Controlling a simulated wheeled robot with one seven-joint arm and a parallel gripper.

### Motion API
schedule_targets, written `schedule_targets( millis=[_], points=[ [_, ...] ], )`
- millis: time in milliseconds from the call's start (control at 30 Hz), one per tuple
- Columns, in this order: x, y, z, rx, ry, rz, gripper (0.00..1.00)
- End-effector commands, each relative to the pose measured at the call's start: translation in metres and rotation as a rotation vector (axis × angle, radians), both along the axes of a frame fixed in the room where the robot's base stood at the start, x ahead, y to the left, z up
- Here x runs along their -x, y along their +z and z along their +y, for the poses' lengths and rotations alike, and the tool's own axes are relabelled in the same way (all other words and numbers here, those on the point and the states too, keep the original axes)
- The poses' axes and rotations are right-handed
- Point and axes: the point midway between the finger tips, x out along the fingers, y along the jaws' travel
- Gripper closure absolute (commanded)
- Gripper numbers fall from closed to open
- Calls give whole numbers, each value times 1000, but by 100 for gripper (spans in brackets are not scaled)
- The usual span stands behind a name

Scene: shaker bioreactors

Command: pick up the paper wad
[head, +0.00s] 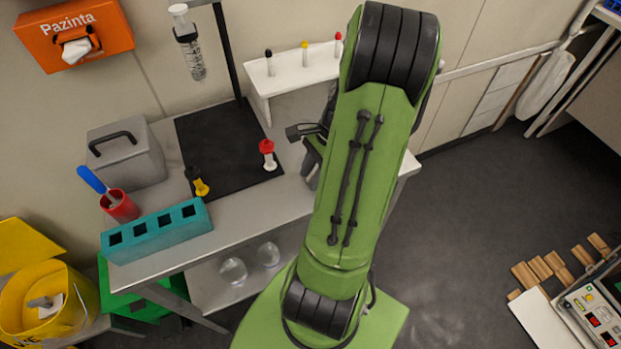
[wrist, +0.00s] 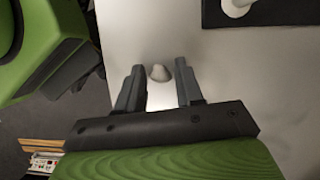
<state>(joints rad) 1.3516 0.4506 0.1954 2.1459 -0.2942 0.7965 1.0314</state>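A small greyish-white lump, which looks like the paper wad (wrist: 159,73), lies on the pale tabletop in the wrist view. My gripper (wrist: 159,66) is open, with one dark finger on each side of the lump. The lump shows in the gap near the fingertips, with space on both sides. I cannot tell how high the fingers are above the table. In the head view my green arm covers this part of the table, so the wad is hidden there and only part of the dark wrist hardware shows.
The bench (head: 255,217) holds a black mat (head: 222,150), a red-topped piece (head: 268,155), a yellow-and-black piece (head: 198,182), a teal rack (head: 157,236), a red cup (head: 121,207) and a grey box (head: 128,160). A white shelf (head: 288,80) stands behind. Open floor lies right.

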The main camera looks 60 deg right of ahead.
Motion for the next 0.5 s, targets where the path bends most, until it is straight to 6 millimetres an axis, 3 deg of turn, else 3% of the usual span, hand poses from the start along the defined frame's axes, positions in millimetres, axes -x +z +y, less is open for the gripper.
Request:
schedule_targets(
  millis=[33,200,500],
  points=[
    [0,0,0,0,0,0,72],
    [0,0,0,0,0,0,98],
    [0,0,0,0,0,-1,100]
  ],
)
